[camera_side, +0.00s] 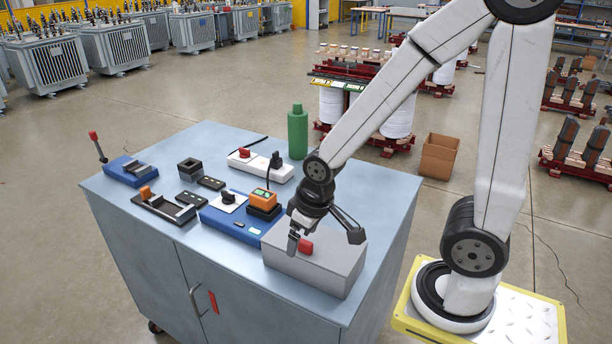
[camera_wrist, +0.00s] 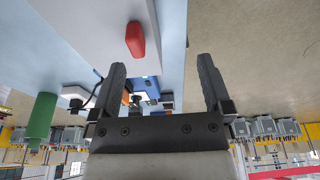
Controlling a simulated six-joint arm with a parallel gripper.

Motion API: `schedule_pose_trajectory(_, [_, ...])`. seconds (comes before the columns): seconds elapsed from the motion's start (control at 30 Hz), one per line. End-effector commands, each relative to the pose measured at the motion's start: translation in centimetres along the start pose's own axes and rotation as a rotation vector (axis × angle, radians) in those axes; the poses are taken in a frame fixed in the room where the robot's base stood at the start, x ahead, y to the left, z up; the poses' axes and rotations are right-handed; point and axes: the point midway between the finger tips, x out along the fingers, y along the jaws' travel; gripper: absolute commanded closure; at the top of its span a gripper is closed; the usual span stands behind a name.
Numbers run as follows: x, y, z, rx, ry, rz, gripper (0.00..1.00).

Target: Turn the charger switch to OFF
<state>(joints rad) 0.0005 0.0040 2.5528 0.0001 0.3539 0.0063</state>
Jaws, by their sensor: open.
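A blue charger base (camera_side: 233,226) lies on the grey-blue cabinet top. It carries a white plate with a small dark knob (camera_side: 228,198), and an orange-and-black block (camera_side: 263,201) stands beside the plate. I cannot read any OFF marking. My gripper (camera_side: 322,239) is open and empty, low over a grey box at the cabinet's right front, to the right of the charger.
The grey box (camera_side: 318,268) stands at the right front. A white strip with a red switch and black plug (camera_side: 258,167) and a green bottle (camera_side: 297,132) stand behind. Black trays (camera_side: 165,207) and a blue base with a red-tipped lever (camera_side: 126,172) are at left.

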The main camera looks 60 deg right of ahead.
Motion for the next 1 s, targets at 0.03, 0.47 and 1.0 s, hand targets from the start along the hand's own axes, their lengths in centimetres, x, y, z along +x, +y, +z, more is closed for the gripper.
schedule_pose_trajectory(0.03, [0.0,0.1,-0.3,0.009,-0.001,0.000,0.00])
schedule_pose_trajectory(0.47, [0.6,1.4,-8.3,0.294,-0.042,0.014,0.00])
schedule_pose_trajectory(1.0, [2.7,5.1,-20.4,0.819,-0.111,0.062,0.00])
